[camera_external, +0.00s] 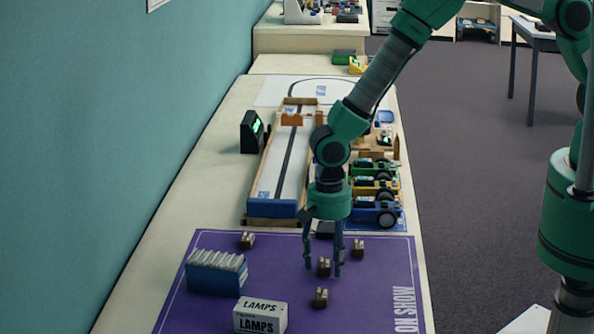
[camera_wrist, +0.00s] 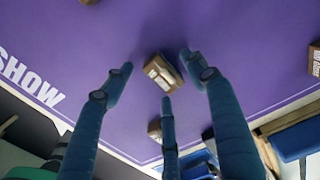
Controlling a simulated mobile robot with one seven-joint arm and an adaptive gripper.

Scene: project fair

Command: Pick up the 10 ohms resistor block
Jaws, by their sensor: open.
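My gripper (camera_external: 324,272) has three fingers spread apart and points down over the purple mat. It also shows in the wrist view (camera_wrist: 158,75). A small tan and brown block (camera_external: 324,267) sits on the mat between the fingertips. In the wrist view this block (camera_wrist: 163,70) lies among the three fingertips, with a clear gap to the left finger. Its printed label is too small to read surely. Similar blocks stand at the back left (camera_external: 247,240), to the right (camera_external: 358,248) and nearer the camera (camera_external: 320,298). I cannot tell which is 10 ohms.
A blue box with white upright pieces (camera_external: 216,275) and a white LAMPS box (camera_external: 260,314) stand on the mat (camera_external: 385,300). Behind are a long track (camera_external: 275,180), toy cars (camera_external: 375,212) and a dark display (camera_external: 252,132). A wall borders the left.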

